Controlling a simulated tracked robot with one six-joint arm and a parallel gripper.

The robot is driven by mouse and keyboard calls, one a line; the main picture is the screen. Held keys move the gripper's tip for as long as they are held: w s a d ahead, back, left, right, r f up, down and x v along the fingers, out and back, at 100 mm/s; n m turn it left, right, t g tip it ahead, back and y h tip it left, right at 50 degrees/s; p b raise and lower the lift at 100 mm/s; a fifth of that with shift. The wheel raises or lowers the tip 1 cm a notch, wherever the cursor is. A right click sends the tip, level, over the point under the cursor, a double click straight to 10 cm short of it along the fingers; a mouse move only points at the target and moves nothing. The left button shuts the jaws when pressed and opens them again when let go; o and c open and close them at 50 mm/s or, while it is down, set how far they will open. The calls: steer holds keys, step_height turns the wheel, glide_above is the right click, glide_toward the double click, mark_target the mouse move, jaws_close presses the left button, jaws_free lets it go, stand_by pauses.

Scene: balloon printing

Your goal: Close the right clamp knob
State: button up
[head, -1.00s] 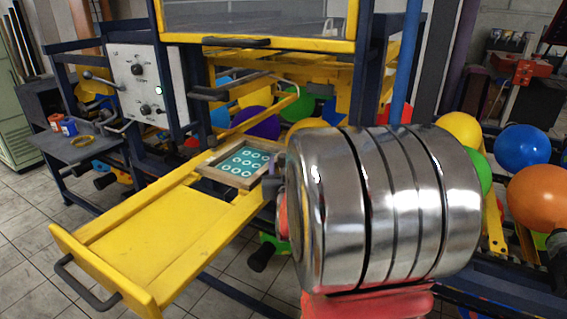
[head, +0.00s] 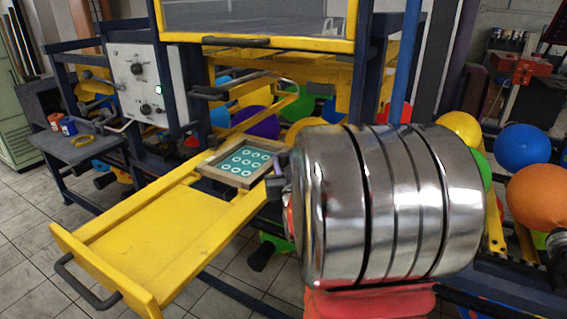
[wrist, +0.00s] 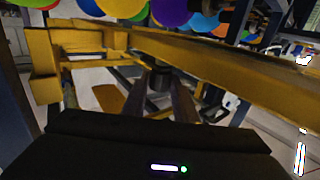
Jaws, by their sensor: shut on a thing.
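In the wrist view my gripper (wrist: 165,104) has its two dark fingers on either side of a dark round knob (wrist: 159,80), beside a yellow rail. I take this knob to be the right clamp knob. In the head view my large shiny arm link hides most of my gripper and the knob. Only small dark and purple parts show at its left edge, by the right corner of the printing frame (head: 213,172). The wooden frame, with a teal sheet of white rings, lies on the yellow tray (head: 150,235).
A control panel (head: 140,85) with dials stands behind the tray at left. A small grey side table (head: 85,150) holds small containers and a yellow ring. Several balloons lie behind the arm, including an orange one (head: 540,198). Tiled floor is clear at the lower left.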

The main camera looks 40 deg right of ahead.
steer(key=shift+d+r+n+t+y, duration=0.15)
steer(key=shift+n+t+y, duration=0.5)
steer(key=shift+y, duration=0.3)
steer(key=shift+d+r+n+t+y, duration=0.15)
steer(key=shift+n+t+y, duration=0.3)
steer(key=shift+n+y, duration=0.4)
steer(key=shift+s+n+y, duration=0.1)
steer(key=shift+n+y, duration=0.4)
steer(key=shift+y, duration=0.4)
steer(key=shift+f, duration=0.1)
steer(key=o, duration=1.1)
steer(key=shift+f, duration=0.15)
steer(key=shift+c, duration=0.2)
step_height(320, 180, up, 10)
